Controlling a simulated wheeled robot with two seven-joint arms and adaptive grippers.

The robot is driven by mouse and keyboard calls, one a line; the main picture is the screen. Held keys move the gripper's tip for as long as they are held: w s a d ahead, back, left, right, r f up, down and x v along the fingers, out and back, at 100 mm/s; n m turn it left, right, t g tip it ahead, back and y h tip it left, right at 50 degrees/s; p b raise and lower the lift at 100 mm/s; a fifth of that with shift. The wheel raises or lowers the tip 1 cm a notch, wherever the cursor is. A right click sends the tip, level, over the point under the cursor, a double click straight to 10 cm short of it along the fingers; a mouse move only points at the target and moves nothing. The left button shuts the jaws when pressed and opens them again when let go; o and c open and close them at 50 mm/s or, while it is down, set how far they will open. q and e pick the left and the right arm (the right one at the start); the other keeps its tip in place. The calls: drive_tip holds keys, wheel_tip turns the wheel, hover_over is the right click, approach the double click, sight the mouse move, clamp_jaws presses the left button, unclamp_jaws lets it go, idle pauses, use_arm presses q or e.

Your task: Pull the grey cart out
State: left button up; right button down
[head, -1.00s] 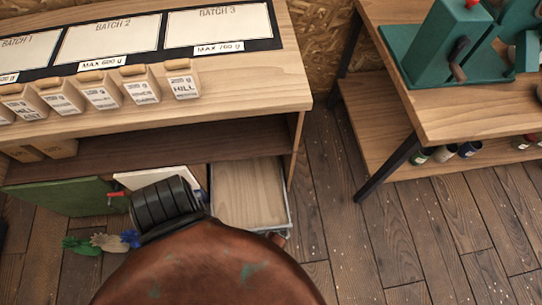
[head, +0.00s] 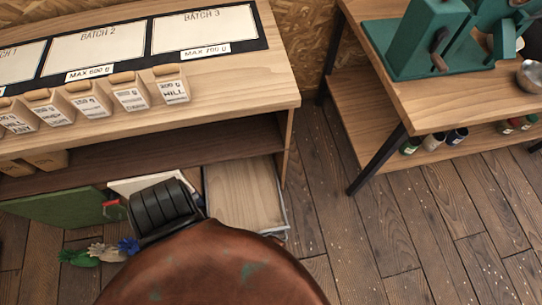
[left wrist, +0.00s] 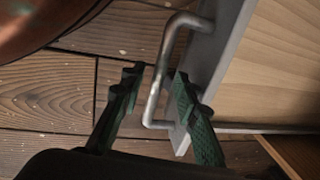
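The grey cart (head: 240,195) is a shallow, wood-floored tray with a grey rim, low under the left workbench, its front end showing past the shelf. In the left wrist view its grey front panel (left wrist: 215,50) carries a bent metal handle (left wrist: 166,65). My left gripper (left wrist: 157,77) is open, one finger on each side of the handle bar, with gaps visible; I cannot tell whether either finger touches it. In the head view my own copper-coloured body hides this gripper and the handle. My right gripper is not in view.
The workbench (head: 240,90) holds several bean bags along its front edge. A second table (head: 440,98) stands right. The floor (head: 345,235) between is clear.

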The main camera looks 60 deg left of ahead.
use_arm(q)
drive_tip(key=shift+w+r, duration=0.1)
drive_tip(key=shift+r, duration=0.05)
wheel_tip(320, 180, up, 12)
drive_tip(key=d, duration=0.2)
drive_tip(key=shift+s+f, duration=0.2)
drive_tip(key=shift+s, duration=0.25)
